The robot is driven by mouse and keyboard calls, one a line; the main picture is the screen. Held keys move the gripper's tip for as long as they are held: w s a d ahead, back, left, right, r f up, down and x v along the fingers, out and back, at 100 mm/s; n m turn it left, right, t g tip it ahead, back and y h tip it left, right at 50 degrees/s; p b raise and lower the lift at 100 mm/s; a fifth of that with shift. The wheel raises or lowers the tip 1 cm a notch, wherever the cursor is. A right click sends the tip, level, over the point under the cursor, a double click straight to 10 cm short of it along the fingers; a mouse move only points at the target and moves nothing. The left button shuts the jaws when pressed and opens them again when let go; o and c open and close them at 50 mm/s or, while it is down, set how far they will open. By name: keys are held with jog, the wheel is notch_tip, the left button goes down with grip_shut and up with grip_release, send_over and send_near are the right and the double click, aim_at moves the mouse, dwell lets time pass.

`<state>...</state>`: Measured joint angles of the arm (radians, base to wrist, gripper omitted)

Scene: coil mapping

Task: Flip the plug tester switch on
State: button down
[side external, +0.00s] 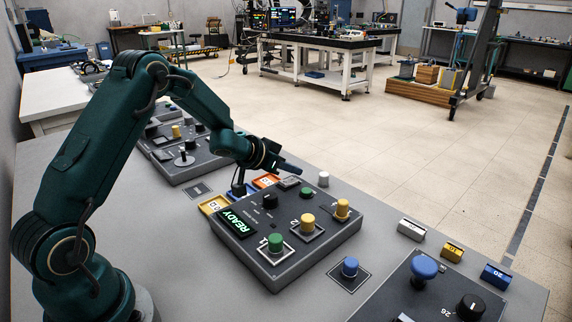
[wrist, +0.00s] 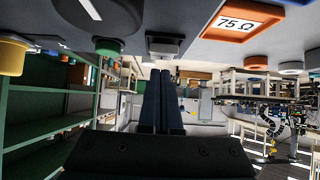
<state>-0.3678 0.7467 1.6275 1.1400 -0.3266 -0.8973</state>
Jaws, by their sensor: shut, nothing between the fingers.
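The grey sloped control box (side external: 310,248) with a lit READY display (side external: 237,222) stands on the bench in the side view; I take it for the plug tester, but its name is not readable. My gripper (side external: 298,169) is shut and empty, held low over the box's far edge. In the wrist view its two fingers (wrist: 164,72) lie together, pointing at a small grey block (wrist: 164,46). This block seems to be the grey part (side external: 290,182) just below the fingers in the side view. Whether it is the switch, and whether they touch, I cannot tell.
Near the gripper are a green button (side external: 307,192), a black knob (side external: 270,200), an orange 75 Ω block (wrist: 240,22) and a white cylinder (side external: 323,179). Yellow knobs (side external: 308,222) and a larger green knob (side external: 275,242) rise from the box. Another panel (side external: 425,295) stands front right.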

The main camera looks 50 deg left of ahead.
aim_at(294, 178)
jog(key=shift+w+r, duration=0.15)
jog(key=shift+r, duration=0.75)
jog(key=shift+w+r, duration=0.15)
jog(key=shift+r, duration=0.75)
jog(key=s+r, duration=0.6)
jog(key=r, duration=0.2)
jog(key=shift+r, duration=0.2)
jog(key=shift+w, duration=0.1)
